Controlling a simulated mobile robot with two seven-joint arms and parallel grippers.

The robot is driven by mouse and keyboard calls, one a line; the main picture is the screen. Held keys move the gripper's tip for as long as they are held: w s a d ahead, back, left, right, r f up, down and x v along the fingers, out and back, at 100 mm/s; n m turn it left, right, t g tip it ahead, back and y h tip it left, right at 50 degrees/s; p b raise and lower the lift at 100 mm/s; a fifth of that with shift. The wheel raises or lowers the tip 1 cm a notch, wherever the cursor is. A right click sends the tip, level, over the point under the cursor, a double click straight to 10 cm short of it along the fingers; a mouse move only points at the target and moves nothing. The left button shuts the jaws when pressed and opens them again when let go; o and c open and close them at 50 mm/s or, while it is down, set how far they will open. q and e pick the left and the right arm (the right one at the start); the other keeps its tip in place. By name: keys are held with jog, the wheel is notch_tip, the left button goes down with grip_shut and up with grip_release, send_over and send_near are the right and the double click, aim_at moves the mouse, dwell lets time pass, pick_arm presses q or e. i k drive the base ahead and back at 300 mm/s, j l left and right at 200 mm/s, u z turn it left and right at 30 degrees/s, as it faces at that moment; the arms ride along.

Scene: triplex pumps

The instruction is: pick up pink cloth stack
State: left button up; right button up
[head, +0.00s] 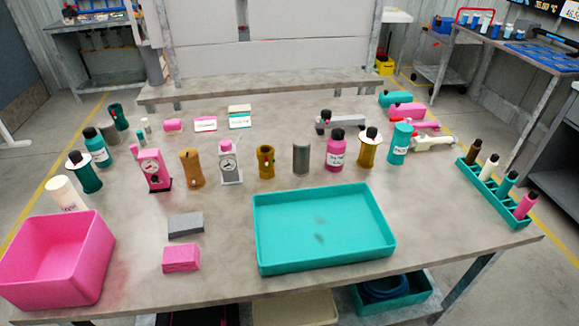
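A pink block with soft edges (181,258), which looks like the pink cloth stack, lies flat on the table near the front edge, left of the middle. It stands apart from its neighbours, and its top and front face are clear to see. A smaller pink block (173,126) lies at the back left of the table. Neither of my grippers is in view.
A pink bin (58,282) stands left of the pink stack, a teal tray (325,262) to its right, and a grey block (186,225) just behind it. Gauges, bottles and cylinders form a row farther back. A teal rack (490,205) stands at right.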

aim_at(181, 258)
jog(key=k+u, duration=0.1)
jog(key=u, duration=0.35)
jog(key=k+u, duration=0.1)
jog(key=u, duration=0.4)
jog(key=j+z, duration=0.2)
jog(key=j, duration=1)
jog(key=i, duration=0.05)
